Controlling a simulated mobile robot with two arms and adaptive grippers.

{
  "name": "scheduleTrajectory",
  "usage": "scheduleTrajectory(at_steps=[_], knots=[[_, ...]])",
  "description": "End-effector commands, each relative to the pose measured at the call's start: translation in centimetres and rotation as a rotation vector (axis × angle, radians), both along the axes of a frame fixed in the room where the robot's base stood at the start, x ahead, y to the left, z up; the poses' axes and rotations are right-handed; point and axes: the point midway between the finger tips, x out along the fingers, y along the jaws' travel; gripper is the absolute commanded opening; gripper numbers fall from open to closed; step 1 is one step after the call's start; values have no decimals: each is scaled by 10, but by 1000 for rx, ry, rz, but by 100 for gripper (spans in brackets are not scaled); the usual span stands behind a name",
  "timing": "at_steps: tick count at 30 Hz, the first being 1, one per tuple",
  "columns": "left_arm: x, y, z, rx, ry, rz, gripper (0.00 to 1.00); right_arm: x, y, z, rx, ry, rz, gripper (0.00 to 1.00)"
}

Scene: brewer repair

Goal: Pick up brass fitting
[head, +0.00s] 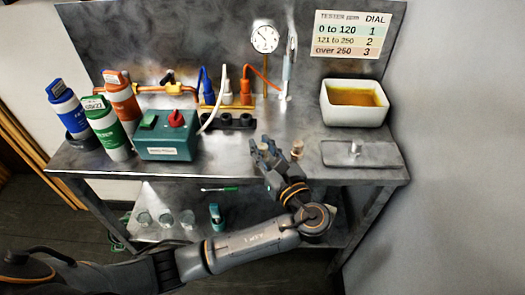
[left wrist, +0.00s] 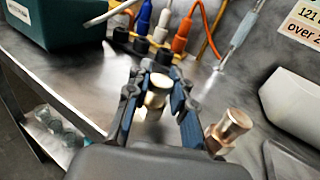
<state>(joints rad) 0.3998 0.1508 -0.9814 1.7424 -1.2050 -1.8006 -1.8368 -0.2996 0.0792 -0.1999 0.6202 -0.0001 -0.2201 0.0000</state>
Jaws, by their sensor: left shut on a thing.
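A short brass fitting (left wrist: 157,92), a pale gold cylinder, sits between the fingers of my left gripper (left wrist: 157,98) in the left wrist view. The fingers are shut on it. In the head view my left gripper (head: 265,148) is at the front part of the steel bench top, and its fingers hide the held fitting. I cannot tell whether the fitting still touches the bench. A second, copper-coloured fitting (left wrist: 230,130) stands just right of the fingers, outside them; it also shows in the head view (head: 297,149). My right gripper is not in view.
A grey plate with a peg (head: 360,154) and a white basin of amber liquid (head: 354,102) are at the right. A teal control box (head: 167,140) and several bottles stand left. A black block with coloured plugs (head: 228,121) is behind the gripper.

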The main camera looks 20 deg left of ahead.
Motion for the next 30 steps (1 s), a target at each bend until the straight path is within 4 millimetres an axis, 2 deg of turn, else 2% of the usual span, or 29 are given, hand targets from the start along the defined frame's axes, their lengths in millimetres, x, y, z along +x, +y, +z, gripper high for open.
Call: scheduleTrajectory(at_steps=[8, 13, 17, 21, 27, 30], knots=[[0, 0, 10, -2, -2, 0, 0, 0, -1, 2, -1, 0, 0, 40], [0, 0, 34, -4, -6, 1, 0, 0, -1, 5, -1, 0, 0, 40], [-21, -7, 60, -8, -5, -3, 0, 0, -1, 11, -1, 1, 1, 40], [-49, -14, 93, -9, -3, -3, 0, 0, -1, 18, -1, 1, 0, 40], [-96, -26, 113, -7, 2, -1, 0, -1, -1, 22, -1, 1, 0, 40], [-113, -31, 121, -5, 1, -1, 0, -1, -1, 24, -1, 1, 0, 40]])
